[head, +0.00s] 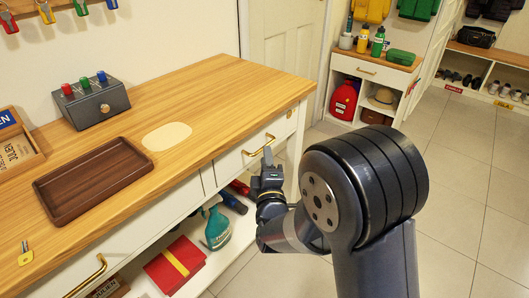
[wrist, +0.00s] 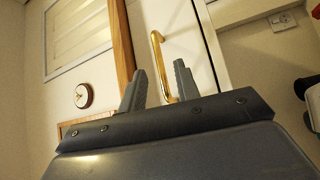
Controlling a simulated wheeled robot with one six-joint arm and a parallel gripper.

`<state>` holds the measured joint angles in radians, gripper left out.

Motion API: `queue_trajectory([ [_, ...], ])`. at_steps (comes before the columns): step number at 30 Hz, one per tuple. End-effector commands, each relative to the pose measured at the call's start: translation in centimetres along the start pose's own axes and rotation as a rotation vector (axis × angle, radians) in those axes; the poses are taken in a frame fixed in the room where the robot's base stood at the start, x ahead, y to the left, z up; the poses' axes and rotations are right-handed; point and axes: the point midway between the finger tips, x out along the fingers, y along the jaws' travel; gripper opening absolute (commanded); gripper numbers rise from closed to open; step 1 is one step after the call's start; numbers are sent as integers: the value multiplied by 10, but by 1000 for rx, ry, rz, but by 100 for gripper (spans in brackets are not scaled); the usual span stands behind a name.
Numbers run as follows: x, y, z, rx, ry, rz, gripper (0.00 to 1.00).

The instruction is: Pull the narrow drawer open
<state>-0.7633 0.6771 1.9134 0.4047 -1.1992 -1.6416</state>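The narrow drawer (head: 232,163) is the white front at the right end of the wooden-topped bench. It looks shut, flush with the bench front. Its brass bar handle (head: 259,146) also shows in the wrist view (wrist: 157,52), along with the white drawer front (wrist: 190,40). My gripper (head: 268,158) is just in front of the handle in the head view. In the wrist view, the fingers of my gripper (wrist: 160,82) are apart, with the lower end of the handle showing between them. I cannot tell whether they touch it.
A wider drawer with a brass handle (head: 87,276) is to the left. A brown tray (head: 93,180) lies on the bench top. The tiled floor (head: 462,205) to the right is clear.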

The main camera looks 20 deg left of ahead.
Motion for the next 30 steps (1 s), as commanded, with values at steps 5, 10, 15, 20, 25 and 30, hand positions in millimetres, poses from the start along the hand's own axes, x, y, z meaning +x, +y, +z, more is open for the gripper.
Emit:
queue_trajectory([
  [5,23,-1,1,1,-2,0,31],
  [10,33,0,0,1,0,-1,31],
  [15,34,0,0,1,0,-1,31],
  [20,34,0,0,1,0,-1,27],
  [25,34,0,0,1,0,-1,13],
  [30,34,0,0,1,0,-1,0],
])
